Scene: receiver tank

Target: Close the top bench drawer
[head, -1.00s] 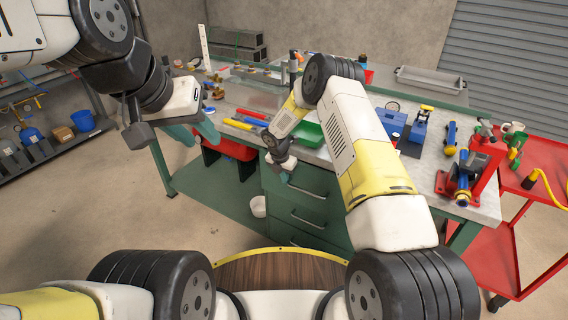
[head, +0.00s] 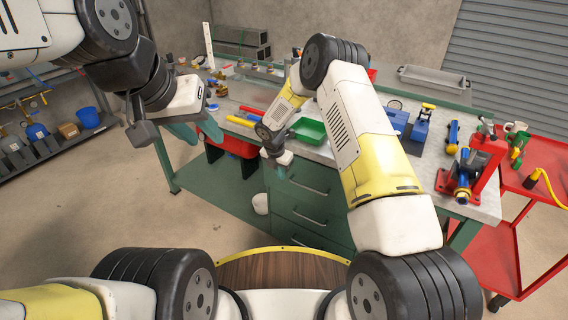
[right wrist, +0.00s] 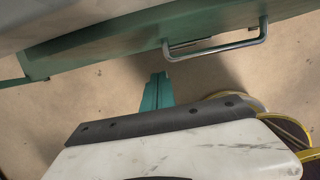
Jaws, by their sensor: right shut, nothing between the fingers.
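The top bench drawer (head: 312,173) is a green front with a metal bar handle under the worktop in the head view. Its front edge and handle (right wrist: 216,48) also show in the right wrist view. I cannot tell whether a small gap is left behind the front. My right gripper (head: 281,171) hangs at the left end of the drawer front. In the right wrist view its teal fingers (right wrist: 157,92) are together and empty, beside the handle and apart from it. My left gripper (head: 196,132) is open and empty, raised at the left of the bench.
Lower drawers (head: 305,212) sit beneath, with their handles sticking out. A green tray (head: 308,130) and several tools lie on the worktop. A red cart (head: 510,205) stands at the right. The floor at the left is clear.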

